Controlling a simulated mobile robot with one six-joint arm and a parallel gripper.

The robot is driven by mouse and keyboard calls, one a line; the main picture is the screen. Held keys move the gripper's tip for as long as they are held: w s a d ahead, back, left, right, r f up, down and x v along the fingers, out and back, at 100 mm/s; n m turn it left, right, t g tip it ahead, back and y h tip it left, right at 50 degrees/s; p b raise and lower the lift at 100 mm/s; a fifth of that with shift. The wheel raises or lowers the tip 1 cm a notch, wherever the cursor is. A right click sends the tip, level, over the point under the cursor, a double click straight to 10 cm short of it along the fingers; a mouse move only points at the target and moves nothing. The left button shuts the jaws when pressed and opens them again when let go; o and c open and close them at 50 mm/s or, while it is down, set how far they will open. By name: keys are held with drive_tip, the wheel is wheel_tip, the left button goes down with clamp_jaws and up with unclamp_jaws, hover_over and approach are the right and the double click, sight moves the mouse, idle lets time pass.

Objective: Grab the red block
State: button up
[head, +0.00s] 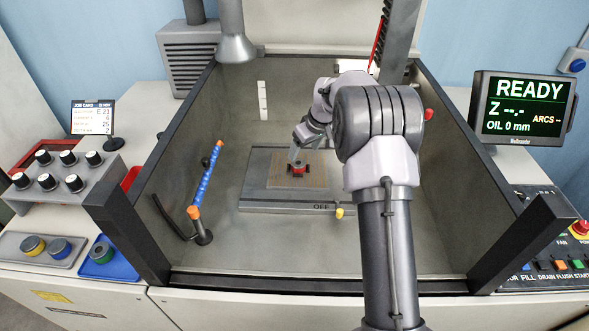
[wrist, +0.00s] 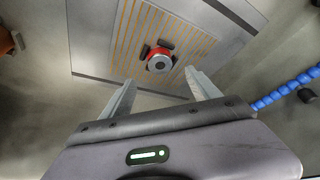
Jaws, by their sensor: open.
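The red block (head: 298,170) sits on a striped plate (head: 318,178) in the middle of the tank, with small dark pieces beside it. In the wrist view the red block (wrist: 160,57) shows a round grey top with a dark centre, and dark pieces flank it. My gripper (wrist: 158,82) is open and empty in the wrist view, its two fingers apart and pointing toward the block. The block lies beyond the fingertips, roughly in line with the gap between them. In the head view my gripper (head: 297,152) is close above the block, partly hidden by my arm.
Dark-framed walls (head: 178,155) enclose the tank. A blue segmented hose (head: 207,178) with orange ends stands left of the plate. A yellow knob (head: 339,212) sits at the plate base's front edge. The tank floor in front is clear. A monitor (head: 522,105) reads READY.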

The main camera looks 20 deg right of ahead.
sight(299, 163)
drive_tip(key=b+x, duration=0.2)
drive_tip(key=x, duration=0.5)
drive_tip(key=shift+w+f, duration=0.1)
drive_tip(key=shift+f, duration=0.3)
drive_tip(key=shift+r, duration=0.1)
drive_tip(key=shift+c, duration=1.3)
clamp_jaws()
